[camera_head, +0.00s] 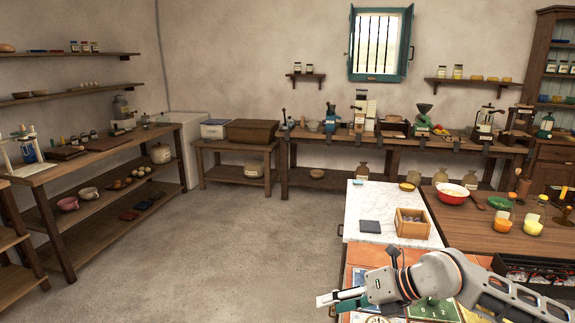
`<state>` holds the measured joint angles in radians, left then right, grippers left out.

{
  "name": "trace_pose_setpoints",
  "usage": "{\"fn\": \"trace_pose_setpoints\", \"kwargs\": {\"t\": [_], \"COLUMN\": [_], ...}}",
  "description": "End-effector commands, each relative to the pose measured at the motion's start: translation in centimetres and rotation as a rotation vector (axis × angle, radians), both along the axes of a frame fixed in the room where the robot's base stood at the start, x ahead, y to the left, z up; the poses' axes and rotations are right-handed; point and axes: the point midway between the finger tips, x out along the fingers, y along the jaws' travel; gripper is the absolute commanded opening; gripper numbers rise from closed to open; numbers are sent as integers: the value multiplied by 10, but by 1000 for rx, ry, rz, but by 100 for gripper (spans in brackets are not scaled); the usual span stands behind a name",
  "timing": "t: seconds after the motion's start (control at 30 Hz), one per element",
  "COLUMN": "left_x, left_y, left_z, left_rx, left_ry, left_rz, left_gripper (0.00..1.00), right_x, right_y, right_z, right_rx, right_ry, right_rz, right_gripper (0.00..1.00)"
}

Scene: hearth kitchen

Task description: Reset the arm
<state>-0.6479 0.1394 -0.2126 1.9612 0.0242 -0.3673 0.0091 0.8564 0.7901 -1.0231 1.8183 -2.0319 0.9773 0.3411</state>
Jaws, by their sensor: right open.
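My right arm comes in from the lower right, and its gripper (341,299) points left over the near left corner of the tiled counter. The gripper is open, with nothing seen between its fingers. The forearm covers part of the counter and some items under it, including a green board with numbers (436,309). My left gripper is not in view.
A white marble top (380,205) holds a dark square (370,227) and a wooden box (413,223). A red-rimmed bowl (452,193) and candles stand on the wooden counter to the right. Shelving lines the left wall. The floor (240,250) is clear.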

Motion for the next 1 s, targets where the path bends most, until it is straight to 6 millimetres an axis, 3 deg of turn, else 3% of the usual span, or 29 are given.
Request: {"fn": "trace_pose_setpoints", "kwargs": {"t": [0.03, 0.1, 0.23, 0.37, 0.43, 0.53, 0.67, 0.77, 0.87, 1.0], "left_x": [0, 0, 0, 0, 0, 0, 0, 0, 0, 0], "left_y": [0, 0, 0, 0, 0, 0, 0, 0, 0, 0], "left_z": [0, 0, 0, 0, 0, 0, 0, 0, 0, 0], "left_rx": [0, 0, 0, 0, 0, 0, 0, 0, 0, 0], "left_ry": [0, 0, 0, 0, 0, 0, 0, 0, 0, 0], "left_rz": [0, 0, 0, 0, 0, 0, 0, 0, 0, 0], "left_gripper": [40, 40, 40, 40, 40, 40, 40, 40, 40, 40], "right_x": [-15, -32, -52, -54, -48, -36, -25, -27, -42, -82], "right_y": [31, 69, 109, 106, 88, 48, -19, -75, -124, -177], "right_z": [9, 35, 95, 149, 169, 182, 164, 128, 80, 11], "right_rx": [111, 287, 626, 934, 1078, 1249, 1393, 1437, 1419, 1319], "right_ry": [-9, -34, -77, -103, -108, -106, -79, -38, 15, 105], "right_rz": [31, 52, 9, -138, -257, -469, -801, -1086, -1357, -1690], "right_gripper": [42, 42, 42, 42, 42, 42, 42, 42, 42, 42]}}
